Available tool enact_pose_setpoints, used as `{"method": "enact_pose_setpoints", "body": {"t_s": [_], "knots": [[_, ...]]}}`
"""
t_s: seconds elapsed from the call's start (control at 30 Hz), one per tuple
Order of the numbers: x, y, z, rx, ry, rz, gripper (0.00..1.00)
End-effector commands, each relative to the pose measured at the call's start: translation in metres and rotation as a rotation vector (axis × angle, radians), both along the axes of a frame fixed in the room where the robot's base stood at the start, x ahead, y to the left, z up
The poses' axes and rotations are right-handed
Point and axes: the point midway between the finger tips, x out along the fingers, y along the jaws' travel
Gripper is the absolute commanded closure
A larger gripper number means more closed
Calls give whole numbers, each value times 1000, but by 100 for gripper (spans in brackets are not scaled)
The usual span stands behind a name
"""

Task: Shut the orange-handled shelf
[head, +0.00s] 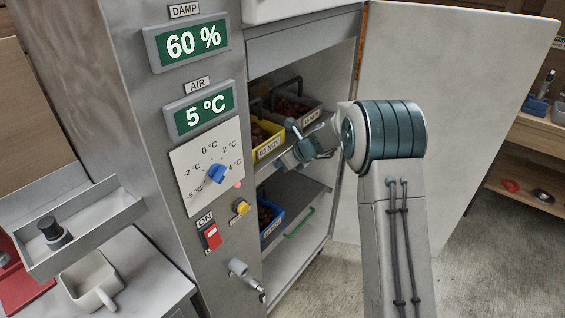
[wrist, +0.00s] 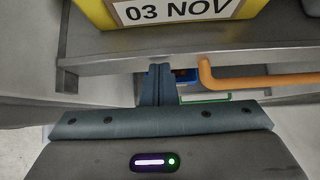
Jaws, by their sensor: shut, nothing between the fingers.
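The orange handle (wrist: 250,84) shows in the wrist view, right of my gripper, along the front of a grey shelf (wrist: 105,58). A yellow crate (wrist: 92,12) labelled 03 NOV stands on that shelf; it also shows in the head view (head: 267,130). My gripper (wrist: 158,70) is shut and empty, its fingertips close to the shelf's front edge and left of the handle. Whether they touch the shelf I cannot tell. In the head view my gripper (head: 301,140) is at the open cabinet, and I cannot make out the orange handle there.
A lower shelf has a green handle (head: 298,224) and a blue crate (head: 271,225). A grey crate of chestnuts (head: 308,116) stands beside the yellow one. The large cabinet door (head: 450,90) is open at the right. The control panel (head: 207,165) is left of the opening.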

Motion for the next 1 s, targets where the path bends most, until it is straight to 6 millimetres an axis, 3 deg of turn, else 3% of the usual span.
{"method": "enact_pose_setpoints", "body": {"t_s": [0.27,0.37,0.5,0.8,1.0], "knots": [[2,2,7,9,-15,-1,100],[-4,-7,6,8,-14,-1,100],[-16,-34,3,6,-9,-6,100],[-45,-67,49,3,-10,5,100],[-57,-81,68,3,-6,8,100]]}}
